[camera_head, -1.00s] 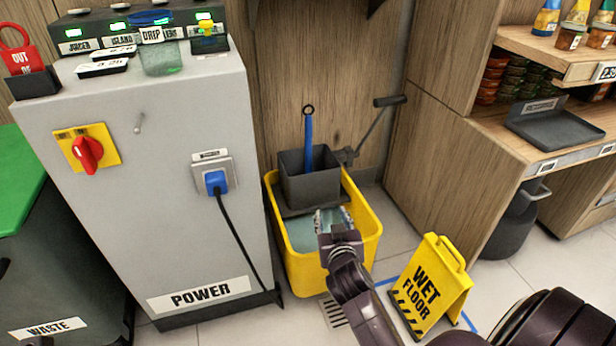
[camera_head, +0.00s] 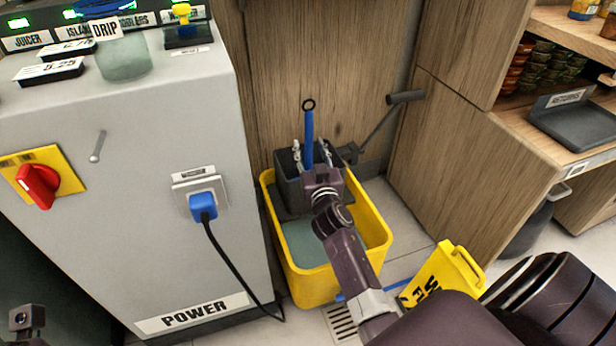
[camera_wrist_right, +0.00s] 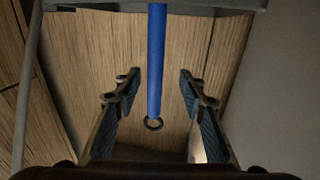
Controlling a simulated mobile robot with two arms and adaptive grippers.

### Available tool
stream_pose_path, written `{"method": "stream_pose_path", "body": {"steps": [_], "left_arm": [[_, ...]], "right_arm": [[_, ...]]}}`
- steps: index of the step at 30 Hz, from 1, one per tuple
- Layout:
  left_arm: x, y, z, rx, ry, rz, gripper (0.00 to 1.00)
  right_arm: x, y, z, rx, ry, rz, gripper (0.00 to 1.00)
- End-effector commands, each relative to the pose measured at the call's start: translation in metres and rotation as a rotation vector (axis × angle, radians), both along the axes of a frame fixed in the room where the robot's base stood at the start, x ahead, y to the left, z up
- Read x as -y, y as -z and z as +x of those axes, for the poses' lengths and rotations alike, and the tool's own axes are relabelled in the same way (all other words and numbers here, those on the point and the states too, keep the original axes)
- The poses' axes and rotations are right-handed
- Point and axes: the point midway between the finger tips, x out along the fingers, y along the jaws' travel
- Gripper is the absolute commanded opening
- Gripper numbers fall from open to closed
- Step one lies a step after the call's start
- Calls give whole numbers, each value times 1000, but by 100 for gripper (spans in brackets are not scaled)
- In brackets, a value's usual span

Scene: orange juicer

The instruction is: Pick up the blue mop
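The blue mop (camera_head: 308,127) stands upright in the dark wringer (camera_head: 290,187) of the yellow mop bucket (camera_head: 315,285). Its handle ends in a dark ring at the top; its lower end is hidden in the wringer. My right gripper (camera_head: 312,150) is open at the wringer, its two fingers on either side of the blue handle. In the right wrist view the blue handle (camera_wrist_right: 157,60) runs between the spread fingers (camera_wrist_right: 158,85), with a gap on both sides. Part of my left arm shows at the lower left edge in the head view; its fingers do not show.
A grey power cabinet (camera_head: 120,200) with a blue plug (camera_head: 203,206) and black cable stands left of the bucket. The wringer's lever (camera_head: 385,120) sticks out to the right. A yellow wet-floor sign (camera_head: 445,272) and wooden cabinet (camera_head: 465,165) are on the right.

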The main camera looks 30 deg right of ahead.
Motion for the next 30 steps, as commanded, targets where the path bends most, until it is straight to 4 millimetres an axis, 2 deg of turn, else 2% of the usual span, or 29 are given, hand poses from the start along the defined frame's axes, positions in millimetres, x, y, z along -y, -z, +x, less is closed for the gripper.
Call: {"method": "stream_pose_path", "body": {"steps": [10, 20, 30], "left_arm": [[2, -5, 0, 50, -3, 4, 40], [2, -8, 1, 54, -3, 5, 40], [2, -8, 1, 54, -2, 5, 40]], "right_arm": [[25, -3, 40, 0, 0, -2, 38], [26, -4, 45, -1, 0, -1, 37], [26, -4, 45, -1, 0, 0, 0]]}}
